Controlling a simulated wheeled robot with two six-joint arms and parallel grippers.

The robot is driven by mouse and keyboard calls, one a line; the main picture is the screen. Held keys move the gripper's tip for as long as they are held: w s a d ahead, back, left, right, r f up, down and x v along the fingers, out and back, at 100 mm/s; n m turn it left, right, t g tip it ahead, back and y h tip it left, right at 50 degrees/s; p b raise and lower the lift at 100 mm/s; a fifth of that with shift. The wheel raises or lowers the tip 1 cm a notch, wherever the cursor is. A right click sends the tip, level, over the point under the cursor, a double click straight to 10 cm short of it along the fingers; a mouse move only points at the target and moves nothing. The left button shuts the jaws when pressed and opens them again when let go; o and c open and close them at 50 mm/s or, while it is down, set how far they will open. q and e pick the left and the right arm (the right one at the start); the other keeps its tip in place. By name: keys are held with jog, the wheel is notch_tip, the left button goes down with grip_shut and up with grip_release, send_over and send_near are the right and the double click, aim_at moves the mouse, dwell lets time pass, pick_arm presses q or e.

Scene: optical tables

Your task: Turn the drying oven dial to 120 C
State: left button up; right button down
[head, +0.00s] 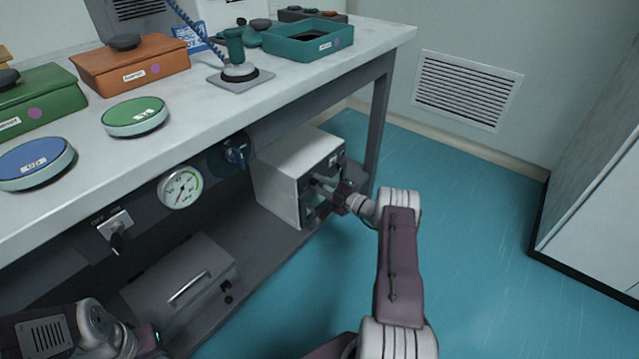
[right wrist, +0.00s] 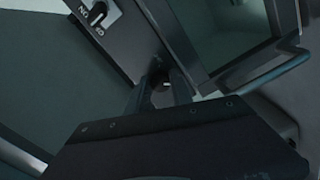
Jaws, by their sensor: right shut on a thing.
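The drying oven (head: 283,178) is a pale box with a grey front, on the shelf under the table in the head view. My right gripper (head: 322,184) reaches its front panel and is shut there. In the right wrist view, the gripper (right wrist: 160,88) has its fingers around a small dark dial (right wrist: 159,82) on the oven's panel (right wrist: 130,38). The dial's scale and pointer cannot be read. An ON switch (right wrist: 97,14) sits farther up the panel, beside the dark window (right wrist: 215,32). My left arm shows at the lower left; its fingertips are not clear.
The table (head: 235,105) above holds bins, round dishes and a stand (head: 240,72). A gauge (head: 181,188), a blue knob (head: 236,155) and a key switch (head: 116,228) sit along its front. A grey case (head: 180,285) is on the lower shelf. The blue floor (head: 480,220) at right is clear.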

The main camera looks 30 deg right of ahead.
jog(key=m, duration=0.5)
jog(key=shift+f, duration=0.1)
dwell(0.5)
jog(key=c, duration=1.1)
grip_release()
